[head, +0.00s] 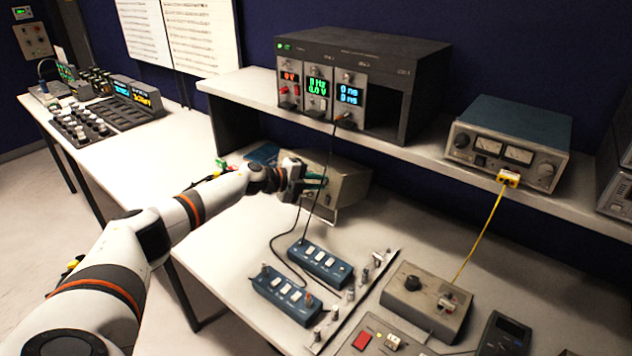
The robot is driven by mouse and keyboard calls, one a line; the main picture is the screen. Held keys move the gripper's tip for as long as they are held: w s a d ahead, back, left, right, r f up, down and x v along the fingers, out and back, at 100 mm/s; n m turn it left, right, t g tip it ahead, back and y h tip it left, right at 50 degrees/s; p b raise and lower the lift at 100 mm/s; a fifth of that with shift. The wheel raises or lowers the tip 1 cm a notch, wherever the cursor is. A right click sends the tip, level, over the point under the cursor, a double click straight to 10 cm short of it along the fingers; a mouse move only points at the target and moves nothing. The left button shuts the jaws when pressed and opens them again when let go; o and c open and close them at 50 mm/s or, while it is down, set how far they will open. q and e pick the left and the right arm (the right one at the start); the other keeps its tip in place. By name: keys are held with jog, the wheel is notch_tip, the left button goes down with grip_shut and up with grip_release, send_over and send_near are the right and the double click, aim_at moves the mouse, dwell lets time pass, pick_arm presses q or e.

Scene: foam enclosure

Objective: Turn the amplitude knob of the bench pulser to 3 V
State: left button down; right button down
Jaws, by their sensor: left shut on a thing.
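A beige box-shaped instrument (350,185), which I take to be the bench pulser, stands on the bench under the shelf. Its front faces my left arm. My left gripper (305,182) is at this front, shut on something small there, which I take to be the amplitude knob. The gripper covers the knob, so its pointer and scale cannot be read. A teal patch shows on the front beside the fingers. My right gripper is not in view.
A shelf (480,178) overhangs the bench, carrying a module rack (385,52) and a metered supply (510,135). Two blue switch boxes (322,262) (286,295), cables and a grey knob box (425,300) lie in front.

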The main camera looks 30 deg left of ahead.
pick_arm(q)
jog(key=c, duration=1.3)
grip_release()
jog(key=shift+b+v, duration=1.15)
jog(key=shift+v, duration=4.85)
jog(key=shift+r, duration=0.1)
